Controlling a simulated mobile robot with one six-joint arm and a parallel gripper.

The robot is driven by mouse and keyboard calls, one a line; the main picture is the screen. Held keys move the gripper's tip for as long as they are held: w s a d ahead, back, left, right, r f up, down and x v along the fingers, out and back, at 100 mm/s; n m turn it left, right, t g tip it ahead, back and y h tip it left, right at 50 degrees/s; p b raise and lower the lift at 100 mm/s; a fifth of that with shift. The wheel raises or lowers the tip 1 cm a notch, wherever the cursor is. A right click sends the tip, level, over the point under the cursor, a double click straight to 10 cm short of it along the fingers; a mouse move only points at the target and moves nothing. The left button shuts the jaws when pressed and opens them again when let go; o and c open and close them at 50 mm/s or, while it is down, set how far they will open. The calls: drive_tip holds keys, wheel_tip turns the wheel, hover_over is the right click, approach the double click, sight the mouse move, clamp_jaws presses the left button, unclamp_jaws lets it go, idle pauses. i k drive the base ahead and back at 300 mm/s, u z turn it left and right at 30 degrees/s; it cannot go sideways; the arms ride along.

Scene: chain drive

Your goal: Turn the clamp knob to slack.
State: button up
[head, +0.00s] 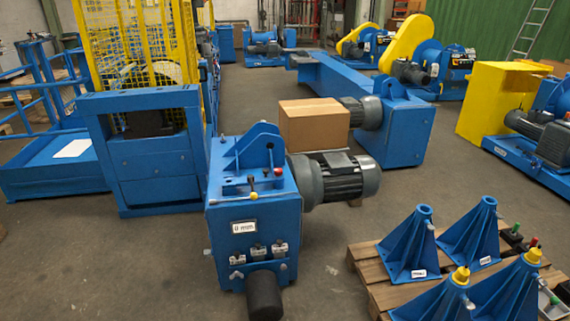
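A blue machine box (225,215) stands in the middle foreground. Small controls sit on its top: a yellow knob (252,196) near the front edge, a red knob (278,172) near the right edge, and a lever with a light end towards the back. I cannot tell which of these is the clamp knob, or how it is set. A white plate on the front (244,227) seems to read "0 mm". Several small labelled fittings (258,251) sit below it. My gripper is not in view.
A grey motor (341,178) juts out to the right of the box, with a cardboard box (314,124) behind it. A pallet (372,272) with blue cone stands (408,245) is at the lower right. A blue frame (150,172) stands at left. Floor at lower left is clear.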

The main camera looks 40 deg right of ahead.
sight(278, 172)
drive_tip(key=z, duration=0.65)
drive_tip(key=i, duration=0.85)
drive_tip(key=z, duration=0.45)
